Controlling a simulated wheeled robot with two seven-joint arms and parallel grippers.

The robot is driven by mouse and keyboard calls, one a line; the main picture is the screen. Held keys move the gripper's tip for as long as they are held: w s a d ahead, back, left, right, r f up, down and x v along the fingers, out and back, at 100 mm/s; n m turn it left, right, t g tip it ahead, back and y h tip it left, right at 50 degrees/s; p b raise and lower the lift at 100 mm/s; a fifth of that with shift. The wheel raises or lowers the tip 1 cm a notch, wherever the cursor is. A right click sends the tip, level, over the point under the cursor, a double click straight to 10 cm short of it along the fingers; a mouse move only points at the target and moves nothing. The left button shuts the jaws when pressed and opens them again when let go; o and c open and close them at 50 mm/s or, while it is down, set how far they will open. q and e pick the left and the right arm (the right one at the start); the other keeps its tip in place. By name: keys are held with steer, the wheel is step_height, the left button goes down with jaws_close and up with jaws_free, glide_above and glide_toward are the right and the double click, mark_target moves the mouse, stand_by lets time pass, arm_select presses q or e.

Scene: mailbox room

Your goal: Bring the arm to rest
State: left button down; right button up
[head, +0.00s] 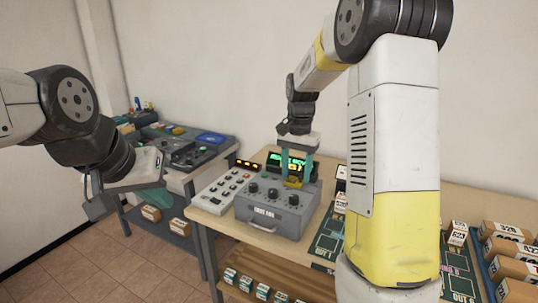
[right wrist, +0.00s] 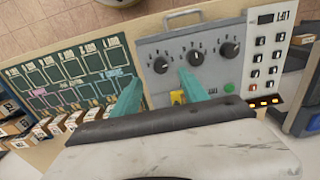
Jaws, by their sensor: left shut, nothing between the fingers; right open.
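My right arm comes down over the main table. Its right gripper (head: 297,168) points downward above the back of a grey box with three black knobs (head: 268,208). The teal fingers are apart, with a small yellow part (head: 293,182) of the box by their tips. In the right wrist view the fingers of my right gripper (right wrist: 160,85) stand apart, with the grey box (right wrist: 208,50) beyond them. I cannot tell whether they touch it. My left gripper (head: 150,197) hangs at the left, shut and empty, in front of the side table.
A white keypad panel (head: 228,188) and a green-lit display (head: 290,160) stand by the box. A dark green sorting board (head: 328,238) and small cartons (head: 512,245) lie to the right. A side table (head: 190,150) stands behind my left gripper. Open floor (head: 90,265) shows at lower left.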

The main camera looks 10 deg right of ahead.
steer(key=s+a+r+n+t+y, duration=0.1)
steer(key=s+r+n+t, duration=0.2)
steer(key=s, duration=0.9)
steer(key=s+a+r+n+t+y, duration=0.1)
steer(key=s+r+n+t, duration=0.2)
steer(key=s+r, duration=0.4)
steer(key=s+n, duration=0.1)
steer(key=s, duration=0.4)
steer(key=shift+a, duration=0.1)
jaws_close()
